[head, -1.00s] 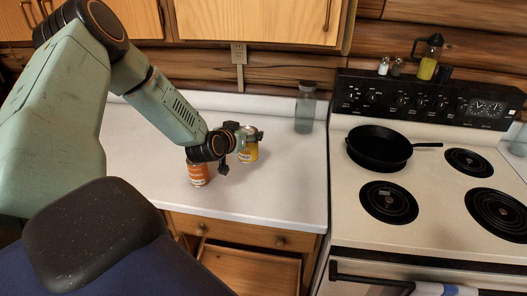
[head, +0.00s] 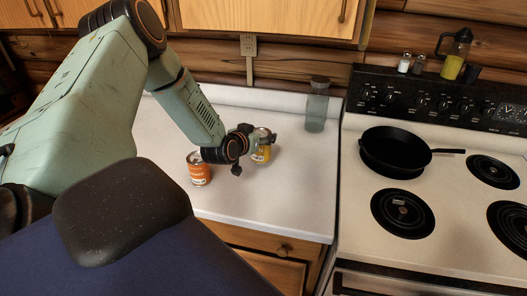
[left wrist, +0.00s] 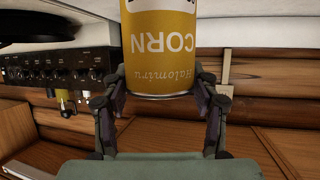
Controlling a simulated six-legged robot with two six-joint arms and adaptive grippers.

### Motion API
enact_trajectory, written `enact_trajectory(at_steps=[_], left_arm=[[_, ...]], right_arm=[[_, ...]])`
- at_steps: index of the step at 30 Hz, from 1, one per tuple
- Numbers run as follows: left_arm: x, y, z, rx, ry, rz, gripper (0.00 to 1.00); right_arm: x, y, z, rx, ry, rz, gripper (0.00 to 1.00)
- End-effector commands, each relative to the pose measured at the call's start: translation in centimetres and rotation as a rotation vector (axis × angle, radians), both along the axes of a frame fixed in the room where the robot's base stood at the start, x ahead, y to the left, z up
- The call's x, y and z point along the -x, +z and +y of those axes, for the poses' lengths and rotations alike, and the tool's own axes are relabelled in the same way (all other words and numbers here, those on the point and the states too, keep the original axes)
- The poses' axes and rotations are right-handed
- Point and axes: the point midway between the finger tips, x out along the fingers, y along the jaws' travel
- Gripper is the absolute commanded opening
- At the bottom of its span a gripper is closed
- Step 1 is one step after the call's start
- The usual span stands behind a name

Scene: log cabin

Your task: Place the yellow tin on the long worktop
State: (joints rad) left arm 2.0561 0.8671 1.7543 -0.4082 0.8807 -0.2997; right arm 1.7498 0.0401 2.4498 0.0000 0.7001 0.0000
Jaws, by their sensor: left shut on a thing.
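The yellow tin (head: 262,153), labelled CORN, is at the long worktop (head: 290,195). My left gripper (head: 257,138) is shut on it. In the left wrist view the yellow tin (left wrist: 163,50) is upside down in the picture, between the two fingers of my left gripper (left wrist: 163,95). Its far end is cut off by the picture edge. In the head view the gripper hides part of the tin, and I cannot tell whether its base touches the worktop. My right gripper is not in view.
An orange tin (head: 199,170) stands on the worktop left of the yellow tin, close under my left wrist. A glass bottle (head: 316,107) stands at the back right. The stove (head: 350,225) with a black pan (head: 393,152) adjoins on the right. The worktop's front right is clear.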

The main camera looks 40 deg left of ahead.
Motion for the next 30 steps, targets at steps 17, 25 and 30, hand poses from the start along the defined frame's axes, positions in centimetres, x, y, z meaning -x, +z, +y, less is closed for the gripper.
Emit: enact_trajectory(at_steps=[17,25,30], left_arm=[[-0.4,-5.4,0.0,-0.002,-0.001,-0.005,0.13],[-0.5,-5.4,0.0,-0.002,-0.001,-0.006,0.13],[-0.4,-5.8,0.0,-0.001,-0.002,-0.002,0.63]], right_arm=[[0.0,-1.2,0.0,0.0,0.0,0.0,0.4],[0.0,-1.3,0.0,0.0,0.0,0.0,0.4],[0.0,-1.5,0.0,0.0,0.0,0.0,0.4]])
